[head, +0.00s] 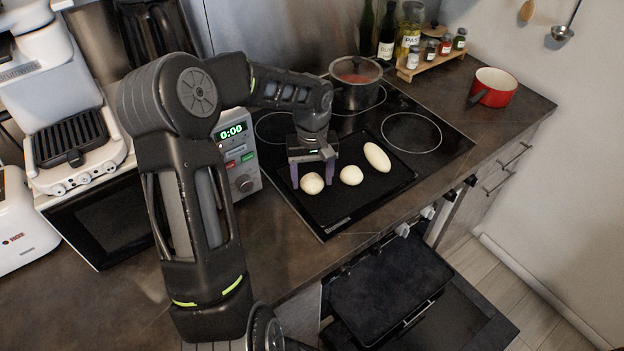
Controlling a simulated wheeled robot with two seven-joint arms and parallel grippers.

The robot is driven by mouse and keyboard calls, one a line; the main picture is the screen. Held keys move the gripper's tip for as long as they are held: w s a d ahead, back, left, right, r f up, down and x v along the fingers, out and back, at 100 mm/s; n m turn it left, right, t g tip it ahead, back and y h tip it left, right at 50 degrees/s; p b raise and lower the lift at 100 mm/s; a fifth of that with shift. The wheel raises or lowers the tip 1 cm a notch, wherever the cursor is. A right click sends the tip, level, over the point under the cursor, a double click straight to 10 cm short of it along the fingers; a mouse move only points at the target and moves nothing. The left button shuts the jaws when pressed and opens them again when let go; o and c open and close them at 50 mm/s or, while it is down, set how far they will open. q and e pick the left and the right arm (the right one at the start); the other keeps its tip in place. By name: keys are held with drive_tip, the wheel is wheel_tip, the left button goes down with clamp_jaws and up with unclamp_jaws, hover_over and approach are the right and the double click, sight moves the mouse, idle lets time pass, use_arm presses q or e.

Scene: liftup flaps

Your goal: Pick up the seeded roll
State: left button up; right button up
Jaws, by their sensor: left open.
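Three pale bread pieces lie on a dark tray (345,205) on the hob: a round roll at the left (312,184), a round roll in the middle (351,175) and an oblong roll (377,157) at the right. Seeds are too small to make out, so I cannot tell which is the seeded roll. My left gripper (312,180) points down over the left round roll, with its purple fingers apart, one on each side of that roll in the picture. It is open and holds nothing. Whether the fingers touch the roll cannot be seen. My right gripper is not in view.
A lidded pot (356,86) stands on the hob behind the gripper. A microwave (238,155) is left of the tray. A red saucepan (493,87) and a spice rack (430,62) are at the back right. Below, the oven is open with a dark tray (390,285).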

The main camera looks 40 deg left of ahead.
sight(312, 178)
use_arm(q)
drive_tip(key=shift+c, duration=0.5)
drive_tip(key=c, duration=1)
drive_tip(key=shift+c, duration=0.2)
wheel_tip(312, 178, up, 10)
drive_tip(key=b, duration=0.1)
drive_tip(key=shift+b, duration=0.4)
